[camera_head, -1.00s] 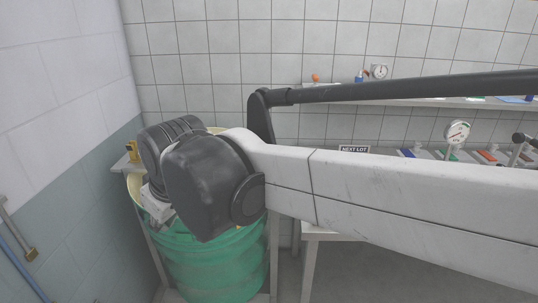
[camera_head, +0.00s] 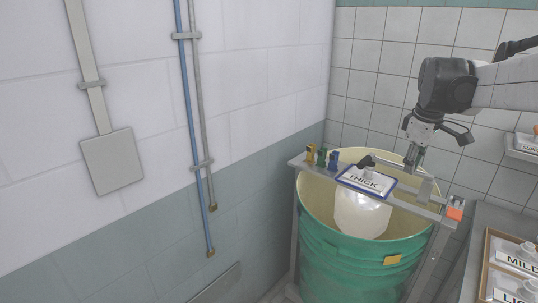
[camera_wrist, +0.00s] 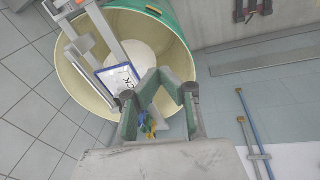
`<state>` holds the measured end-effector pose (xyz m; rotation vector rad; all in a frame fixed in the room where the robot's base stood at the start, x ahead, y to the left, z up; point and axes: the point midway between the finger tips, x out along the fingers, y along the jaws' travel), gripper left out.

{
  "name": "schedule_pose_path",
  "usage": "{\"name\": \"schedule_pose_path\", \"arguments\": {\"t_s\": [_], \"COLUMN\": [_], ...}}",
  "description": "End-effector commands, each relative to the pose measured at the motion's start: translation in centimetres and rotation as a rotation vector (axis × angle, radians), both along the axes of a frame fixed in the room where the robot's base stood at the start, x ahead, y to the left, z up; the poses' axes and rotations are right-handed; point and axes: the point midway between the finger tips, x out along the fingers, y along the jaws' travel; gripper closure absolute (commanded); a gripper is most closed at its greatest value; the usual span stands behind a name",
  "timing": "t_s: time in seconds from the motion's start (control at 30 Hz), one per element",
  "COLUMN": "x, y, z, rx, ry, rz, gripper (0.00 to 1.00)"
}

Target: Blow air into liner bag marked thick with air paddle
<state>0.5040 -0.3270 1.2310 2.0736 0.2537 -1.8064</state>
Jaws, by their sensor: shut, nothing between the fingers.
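The liner bag (camera_head: 362,212) is white and hangs inside the green drum (camera_head: 345,262), under a blue-framed card (camera_head: 366,182) reading THICK. The card also shows in the wrist view (camera_wrist: 117,78). A black knobbed part (camera_head: 369,160) stands by the card; I cannot tell whether it is the air paddle. An orange piece (camera_head: 455,209) sits at the right end of the rail over the drum. My gripper (camera_head: 411,174) is shut and empty above the drum's back right rim. In the wrist view, its fingers (camera_wrist: 168,80) hang over the drum.
A metal rail (camera_head: 420,210) crosses the drum mouth, with yellow, green and blue pieces (camera_head: 321,156) at its left end. A tray (camera_head: 487,275) with labelled bags lies at the lower right. A wall with pipes (camera_head: 207,140) stands close on the left.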

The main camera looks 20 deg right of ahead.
Motion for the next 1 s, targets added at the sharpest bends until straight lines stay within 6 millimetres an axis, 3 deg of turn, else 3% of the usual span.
{"name": "schedule_pose_path", "arguments": {"t_s": [0.03,0.2,0.5,0.7,1.0], "x": [0.1,-0.3,-2.3,-3.4,-3.6], "y": [-2.0,-7.7,-16.7,-19.6,-20.2], "z": [0.1,-0.1,-1.2,-1.8,-2.0], "rx": [0.004,0.023,0.07,0.091,0.097], "ry": [0.017,0.072,0.145,0.166,0.17], "rz": [0.007,0.057,0.141,0.174,0.182], "gripper": [1.0,1.0,1.0,1.0,1.0]}}
